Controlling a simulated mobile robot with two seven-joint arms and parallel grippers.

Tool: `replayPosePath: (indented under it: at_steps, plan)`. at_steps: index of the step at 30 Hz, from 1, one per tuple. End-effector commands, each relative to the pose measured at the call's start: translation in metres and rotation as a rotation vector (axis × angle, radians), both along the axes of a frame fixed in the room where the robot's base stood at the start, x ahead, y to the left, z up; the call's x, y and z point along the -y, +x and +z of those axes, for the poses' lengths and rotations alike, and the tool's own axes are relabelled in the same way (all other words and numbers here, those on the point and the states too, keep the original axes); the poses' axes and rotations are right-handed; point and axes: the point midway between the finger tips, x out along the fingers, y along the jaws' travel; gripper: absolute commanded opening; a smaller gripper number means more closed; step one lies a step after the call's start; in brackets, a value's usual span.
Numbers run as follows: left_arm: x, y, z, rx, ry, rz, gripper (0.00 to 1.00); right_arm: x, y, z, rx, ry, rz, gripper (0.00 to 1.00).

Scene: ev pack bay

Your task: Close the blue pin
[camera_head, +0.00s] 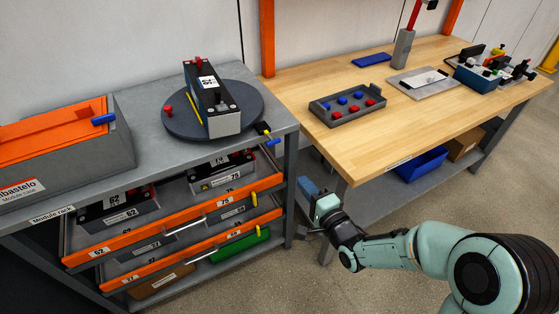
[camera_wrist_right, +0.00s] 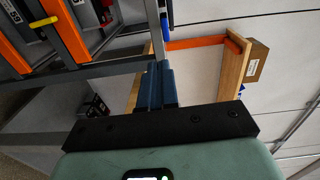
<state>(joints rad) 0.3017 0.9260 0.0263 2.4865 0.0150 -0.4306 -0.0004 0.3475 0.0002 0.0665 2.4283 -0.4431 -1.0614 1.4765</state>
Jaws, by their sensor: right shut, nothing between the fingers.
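A small blue pin (camera_head: 272,142) sticks out at the right front corner of the grey module rack, just below a yellow-and-black piece. Another blue knob (camera_head: 103,119) sits on the orange lid of the case at the left; I cannot tell which one the task names. My right gripper (camera_head: 308,187) is shut and empty in the gap between rack and workbench, below and right of the corner pin and apart from it. Its blue fingers are together in the right wrist view (camera_wrist_right: 156,86). My left gripper is not in view.
The rack's orange-fronted drawers (camera_head: 170,233) stand left of my right gripper, with yellow pins (camera_head: 253,198). A wooden workbench (camera_head: 330,155) with a peg tray (camera_head: 347,106) is at the right. A round turntable (camera_head: 177,124) carries a module. The floor in front is clear.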

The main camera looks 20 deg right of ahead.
Motion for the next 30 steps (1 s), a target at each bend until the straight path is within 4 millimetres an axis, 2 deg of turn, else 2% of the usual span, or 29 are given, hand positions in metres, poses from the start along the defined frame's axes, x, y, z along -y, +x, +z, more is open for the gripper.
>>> replayPosePath:
  at_steps: [4, 7, 21, 25, 30]
  plan:
    - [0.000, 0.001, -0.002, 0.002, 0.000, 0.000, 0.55, 0.000, 0.006, 0.009, 0.031, 0.022, 0.003, 0.00]
    - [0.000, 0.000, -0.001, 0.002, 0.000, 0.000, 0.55, -0.001, 0.018, 0.010, 0.030, 0.022, 0.004, 0.00]
    - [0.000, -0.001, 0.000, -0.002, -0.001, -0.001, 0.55, -0.006, 0.114, 0.009, 0.027, 0.020, 0.002, 0.00]
    - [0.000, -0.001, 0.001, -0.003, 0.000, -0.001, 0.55, -0.007, 0.129, 0.009, 0.026, 0.019, 0.002, 0.00]
    - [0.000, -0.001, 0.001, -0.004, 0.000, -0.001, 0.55, -0.007, 0.139, 0.009, 0.026, 0.019, 0.001, 0.00]
